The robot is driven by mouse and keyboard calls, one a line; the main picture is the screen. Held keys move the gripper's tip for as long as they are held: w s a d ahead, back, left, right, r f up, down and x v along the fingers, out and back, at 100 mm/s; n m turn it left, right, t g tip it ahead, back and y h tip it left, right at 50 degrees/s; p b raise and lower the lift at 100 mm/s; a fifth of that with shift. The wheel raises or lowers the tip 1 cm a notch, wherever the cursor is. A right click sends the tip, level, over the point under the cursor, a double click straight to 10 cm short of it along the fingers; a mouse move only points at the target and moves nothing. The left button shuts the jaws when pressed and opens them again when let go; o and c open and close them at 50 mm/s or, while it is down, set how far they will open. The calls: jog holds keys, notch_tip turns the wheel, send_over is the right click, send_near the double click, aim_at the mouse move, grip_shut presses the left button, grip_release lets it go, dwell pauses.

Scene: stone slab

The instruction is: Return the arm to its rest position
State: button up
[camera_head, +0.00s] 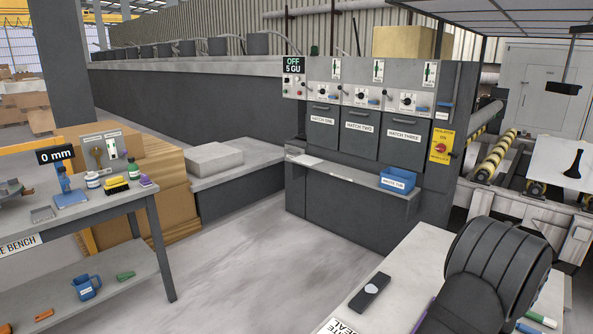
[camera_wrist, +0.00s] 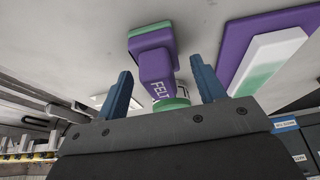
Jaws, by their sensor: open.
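My gripper (camera_wrist: 161,66) shows in the wrist view, with its two blue fingers spread apart. A purple and green piece marked FELT (camera_wrist: 156,72) appears between and beyond the fingertips. I see no finger pressed against it, but cannot tell its distance. My dark arm (camera_head: 505,262) fills the lower right of the head view, over a pale table (camera_head: 400,265). My gripper is not visible in the head view.
A purple block with a white and green top (camera_wrist: 268,55) lies right of the fingers. A dark device (camera_head: 370,291) lies on the pale table. A laden bench (camera_head: 115,205) stands left. A hatch cabinet (camera_head: 350,190) with a blue bin (camera_head: 398,181) stands behind. Open floor (camera_head: 240,260) lies between.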

jog(key=v, duration=1.1)
jog(key=x, duration=1.2)
jog(key=shift+f, duration=0.15)
notch_tip(320, 180, up, 4)
jog(key=shift+r, duration=0.1)
jog(key=s+d+r, duration=0.1)
jog(key=s+r, duration=0.6)
jog(key=s, duration=0.4)
jog(key=w, duration=0.8)
jog(key=w+a, duration=0.1)
jog(key=w, duration=0.3)
jog(key=shift+w+f, duration=0.1)
jog(key=shift+w, duration=0.1)
jog(key=w+a, duration=0.4)
jog(key=w, duration=1)
jog(key=shift+a, duration=0.25)
jog(key=shift+f, duration=0.15)
